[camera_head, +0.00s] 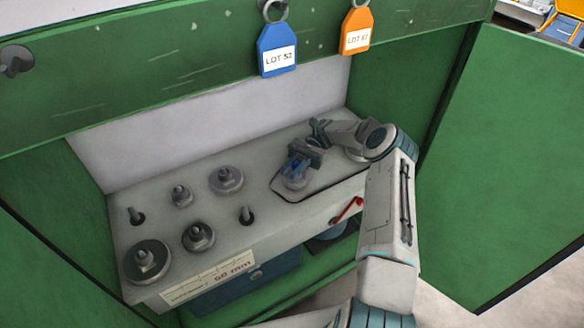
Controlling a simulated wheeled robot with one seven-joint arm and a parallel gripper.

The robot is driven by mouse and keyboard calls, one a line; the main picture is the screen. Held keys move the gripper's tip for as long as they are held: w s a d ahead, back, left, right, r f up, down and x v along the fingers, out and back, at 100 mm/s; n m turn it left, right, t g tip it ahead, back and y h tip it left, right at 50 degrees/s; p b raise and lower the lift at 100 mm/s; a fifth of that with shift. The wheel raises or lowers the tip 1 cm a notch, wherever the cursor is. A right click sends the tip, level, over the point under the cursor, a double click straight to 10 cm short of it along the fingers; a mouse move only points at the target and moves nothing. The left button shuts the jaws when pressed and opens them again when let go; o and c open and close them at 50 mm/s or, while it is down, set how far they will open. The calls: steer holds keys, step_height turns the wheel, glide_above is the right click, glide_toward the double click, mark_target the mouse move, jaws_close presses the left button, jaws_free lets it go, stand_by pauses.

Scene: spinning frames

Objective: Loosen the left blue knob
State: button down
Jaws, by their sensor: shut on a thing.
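A small blue knob (296,167) shows on a grey round base (294,183) at the right part of the grey bench top, inside a black-outlined area. My gripper (302,158) reaches in from the right and is shut on the blue knob. The fingers cover part of it, so its turn angle cannot be told. I cannot make out a second blue knob; the wrist may hide part of that area.
Several grey discs and nuts, such as a large disc (147,262), and bare studs (246,215) stand left on the bench top (215,212). Green cabinet walls (500,170) enclose it. A blue tag (277,50) and an orange tag (356,32) hang above.

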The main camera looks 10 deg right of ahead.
steer(key=c, duration=1.3)
jaws_free()
steer(key=shift+f+t+b, duration=0.25)
steer(key=shift+t+b, duration=0.05)
steer(key=shift+b, duration=0.65)
steer(key=m+t+y+b, duration=0.1)
steer(key=b, duration=0.3)
steer(key=shift+a+f+m+t+y, duration=0.1)
steer(key=shift+a+m+t+y, duration=0.05)
steer(key=shift+m+t+y, duration=0.2)
